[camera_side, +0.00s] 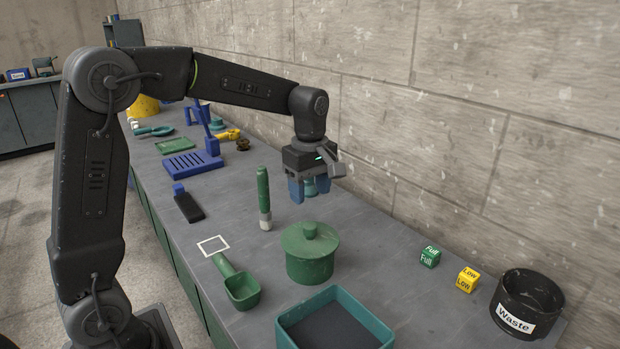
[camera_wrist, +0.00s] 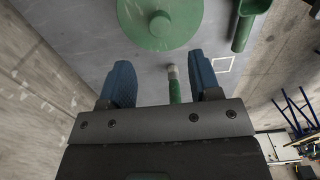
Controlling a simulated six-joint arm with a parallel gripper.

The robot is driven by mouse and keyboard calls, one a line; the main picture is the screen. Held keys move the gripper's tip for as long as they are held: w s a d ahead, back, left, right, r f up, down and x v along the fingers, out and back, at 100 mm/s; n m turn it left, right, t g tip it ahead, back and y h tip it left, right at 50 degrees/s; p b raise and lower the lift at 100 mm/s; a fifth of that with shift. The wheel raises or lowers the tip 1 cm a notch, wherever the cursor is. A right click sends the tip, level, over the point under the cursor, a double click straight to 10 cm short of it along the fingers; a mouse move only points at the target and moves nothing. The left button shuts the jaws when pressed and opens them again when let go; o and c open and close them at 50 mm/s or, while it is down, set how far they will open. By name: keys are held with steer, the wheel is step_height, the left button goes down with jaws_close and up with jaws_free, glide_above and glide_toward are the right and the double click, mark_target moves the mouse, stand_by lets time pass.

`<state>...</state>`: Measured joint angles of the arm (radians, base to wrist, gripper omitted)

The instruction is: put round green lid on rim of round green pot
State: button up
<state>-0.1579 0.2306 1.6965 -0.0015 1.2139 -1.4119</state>
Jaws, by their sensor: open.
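The round green pot (camera_side: 309,268) stands upright on the grey bench. The round green lid (camera_side: 310,240), with a knob on top, lies on the pot's rim and looks level in the side view. In the wrist view the lid (camera_wrist: 160,20) shows from above at the top edge, partly cut off, and covers the pot. My gripper (camera_side: 309,192) is above and behind the pot, apart from the lid. Its blue fingers (camera_wrist: 160,85) are spread with nothing held between them.
A green scoop (camera_side: 236,283), a teal tray (camera_side: 335,320) and a green-handled tool (camera_side: 264,200) surround the pot. A white square outline (camera_side: 213,245) is on the bench. Full (camera_side: 430,257) and Low (camera_side: 467,279) cubes and a black Waste bin (camera_side: 526,303) stand right, near the wall.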

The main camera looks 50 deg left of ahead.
steer(key=s+d+r+m+t, duration=0.2)
steer(key=s+r+m, duration=0.1)
steer(key=s+m, duration=0.25)
steer(key=s+d+r+m+t, duration=0.1)
steer(key=s+d+r+m, duration=0.25)
steer(key=s, duration=0.35)
steer(key=s+d+f+m+t, duration=0.1)
steer(key=s+f+m, duration=0.3)
steer(key=s+m, duration=0.4)
steer(key=shift+s+m+t, duration=0.25)
steer(key=shift+m+t, duration=0.25)
steer(key=shift+t, duration=0.3)
